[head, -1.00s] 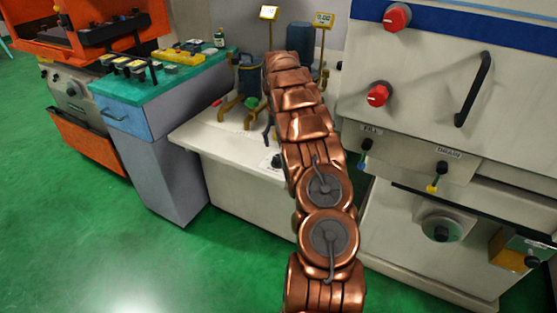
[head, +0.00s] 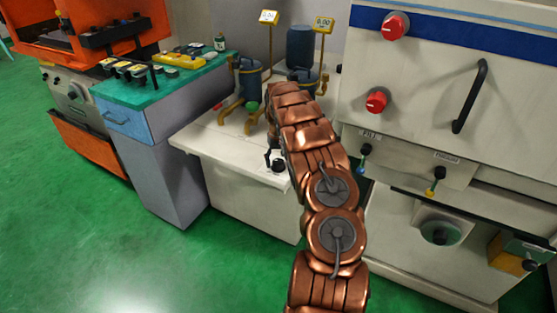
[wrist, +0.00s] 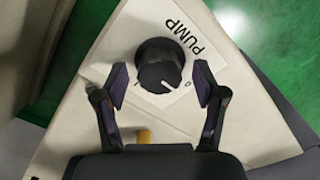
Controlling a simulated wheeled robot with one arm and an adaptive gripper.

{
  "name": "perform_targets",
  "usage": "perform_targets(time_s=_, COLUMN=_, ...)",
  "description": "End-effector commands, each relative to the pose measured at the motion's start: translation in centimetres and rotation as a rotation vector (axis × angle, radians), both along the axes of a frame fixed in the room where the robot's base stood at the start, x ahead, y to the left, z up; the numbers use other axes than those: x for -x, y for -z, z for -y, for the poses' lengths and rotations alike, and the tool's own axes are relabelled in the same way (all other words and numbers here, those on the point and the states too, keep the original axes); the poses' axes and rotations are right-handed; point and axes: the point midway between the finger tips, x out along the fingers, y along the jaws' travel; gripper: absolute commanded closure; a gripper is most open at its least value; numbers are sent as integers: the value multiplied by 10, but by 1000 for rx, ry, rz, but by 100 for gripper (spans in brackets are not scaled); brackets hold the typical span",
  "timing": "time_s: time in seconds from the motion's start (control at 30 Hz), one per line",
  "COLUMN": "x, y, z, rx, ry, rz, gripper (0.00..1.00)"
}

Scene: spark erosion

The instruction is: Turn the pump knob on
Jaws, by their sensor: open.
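The pump knob (wrist: 160,66) is a black round knob with a white pointer line, on a white plate lettered "PUMP" with a "0" mark. Its pointer aims toward the lower right in the wrist view, a little to the side of the "0". My gripper (wrist: 160,82) is open, with one finger on each side of the knob and a small gap to it. In the head view the knob (head: 279,165) shows at the front of the white cabinet (head: 225,140), with my gripper (head: 274,158) right at it, partly hidden by my arm.
Pump units with yellow pipes (head: 251,80) stand on the cabinet behind my arm. The large white machine (head: 430,70) with red knobs (head: 395,26) and a black handle (head: 470,95) stands close on the right. Green floor (head: 200,260) is clear in front.

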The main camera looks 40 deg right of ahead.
Motion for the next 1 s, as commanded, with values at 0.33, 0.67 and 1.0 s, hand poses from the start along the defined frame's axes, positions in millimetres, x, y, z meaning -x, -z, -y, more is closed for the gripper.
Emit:
perform_targets(time_s=0.33, x=0, y=0, z=0, rx=0, ry=-1, rz=1, gripper=55)
perform_targets(time_s=0.67, x=-1, y=-1, z=-1, rx=0, ry=-1, rz=1, gripper=89)
perform_targets(time_s=1.0, x=-2, y=1, z=-2, rx=0, ry=47, rz=1, gripper=90)
